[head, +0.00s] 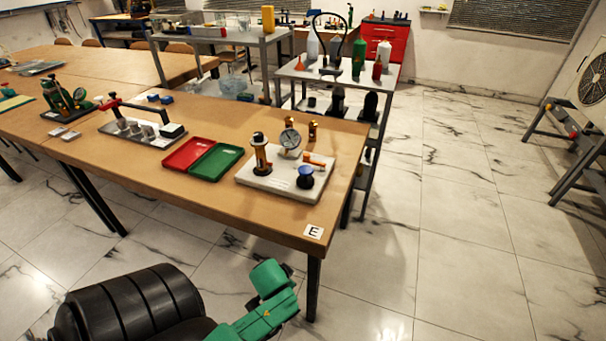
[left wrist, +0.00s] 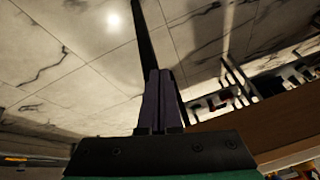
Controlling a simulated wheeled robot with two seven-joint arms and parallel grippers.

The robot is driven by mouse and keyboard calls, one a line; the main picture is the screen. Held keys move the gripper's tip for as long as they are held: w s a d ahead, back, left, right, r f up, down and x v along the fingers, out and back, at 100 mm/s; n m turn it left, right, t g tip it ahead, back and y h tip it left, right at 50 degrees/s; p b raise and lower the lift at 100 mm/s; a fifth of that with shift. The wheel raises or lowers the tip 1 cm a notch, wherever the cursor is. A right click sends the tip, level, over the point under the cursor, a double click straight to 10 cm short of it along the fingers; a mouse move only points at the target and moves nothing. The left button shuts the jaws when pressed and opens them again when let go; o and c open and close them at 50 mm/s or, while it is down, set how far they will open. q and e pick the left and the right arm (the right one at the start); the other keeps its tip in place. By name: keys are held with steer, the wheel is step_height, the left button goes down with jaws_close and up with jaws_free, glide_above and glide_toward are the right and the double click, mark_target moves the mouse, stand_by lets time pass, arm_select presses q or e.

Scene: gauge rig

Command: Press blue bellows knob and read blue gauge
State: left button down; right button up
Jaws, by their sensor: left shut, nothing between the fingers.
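The blue bellows knob (head: 306,174) sits on a dark base at the front right of a pale rig plate (head: 262,183) on the wooden table. A round gauge with a pale dial (head: 290,139) stands behind it on the same plate; its reading is too small to make out. My left gripper (left wrist: 160,74) shows in the left wrist view with its fingers together and nothing between them, over the floor beside a table edge, apart from the rig. My right gripper is not in view.
Red (head: 188,153) and green (head: 216,161) trays lie left of the rig. A brass and black post (head: 261,154) and an orange lever (head: 319,160) stand on the plate. An E label (head: 313,232) marks the table corner. A grey cart (head: 340,75) stands behind.

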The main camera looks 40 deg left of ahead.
arm_select(q)
steer(key=w+a+r+n+t+y, duration=0.1)
steer(key=w+a+r+t, duration=0.2)
steer(key=r, duration=0.6)
steer(key=w+a+r+n+t+y, duration=0.1)
steer(key=w+a+r+t, duration=0.2)
steer(key=r, duration=0.6)
steer(key=w+a+r+n+t, duration=0.1)
steer(key=w+a+r+t, duration=0.2)
steer(key=w+r, duration=0.3)
step_height(320, 180, up, 4)
steer(key=shift+w+r+n+t+y, duration=0.1)
steer(key=shift+w+n+t+y, duration=0.2)
steer(key=shift+w+t+y, duration=0.1)
glide_above(303, 174)
step_height(303, 174, down, 2)
step_height(303, 174, down, 4)
steer(key=shift+b, duration=0.8)
steer(key=shift+f, duration=0.3)
steer(key=shift+f, duration=0.1)
